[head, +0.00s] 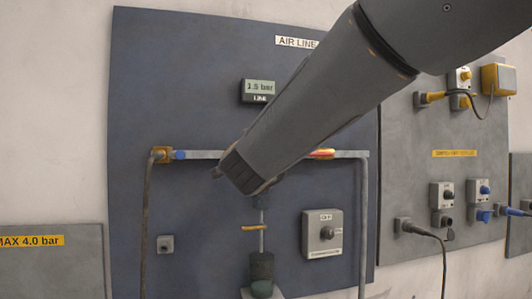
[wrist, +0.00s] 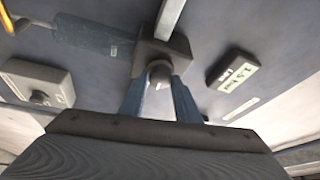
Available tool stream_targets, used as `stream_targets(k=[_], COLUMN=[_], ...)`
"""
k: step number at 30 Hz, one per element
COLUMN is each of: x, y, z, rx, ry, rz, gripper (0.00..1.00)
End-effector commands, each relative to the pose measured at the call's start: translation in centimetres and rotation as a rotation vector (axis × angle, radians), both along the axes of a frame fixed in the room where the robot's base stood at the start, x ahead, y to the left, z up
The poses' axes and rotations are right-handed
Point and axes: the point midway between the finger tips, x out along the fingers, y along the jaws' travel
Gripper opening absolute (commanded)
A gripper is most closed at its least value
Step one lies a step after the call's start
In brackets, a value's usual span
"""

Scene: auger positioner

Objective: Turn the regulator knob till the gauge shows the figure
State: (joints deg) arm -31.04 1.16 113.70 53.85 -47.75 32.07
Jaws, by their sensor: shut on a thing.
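My gripper (head: 240,176) reaches the middle of the pipe run on the blue panel, and its body covers the regulator in the head view. In the wrist view my gripper (wrist: 160,88) has its two blue fingers shut on a round grey knob (wrist: 159,70) with a pale pointer mark. The knob sits on the dark regulator body (wrist: 178,48). The gauge (head: 259,90) above the pipe reads 1.5 bar, with LINE below the figure. It also shows rotated in the wrist view (wrist: 232,70).
A grey box with a black knob (head: 326,233) stands right of the gripper. A dark cylinder (head: 262,270) hangs below it. A yellow sign (head: 31,241) at the left reads MAX 4.0 bar. Another panel (head: 450,190) at the right carries sockets and cables.

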Motion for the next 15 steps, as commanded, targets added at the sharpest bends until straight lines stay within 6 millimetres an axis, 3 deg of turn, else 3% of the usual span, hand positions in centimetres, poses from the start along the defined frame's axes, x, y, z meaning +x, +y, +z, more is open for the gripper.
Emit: stream_targets(k=[15], x=[-0.02], y=[0.04], z=[0.27], rx=[0.211], ry=[0.059], rz=[0.000], gripper=[0.07])
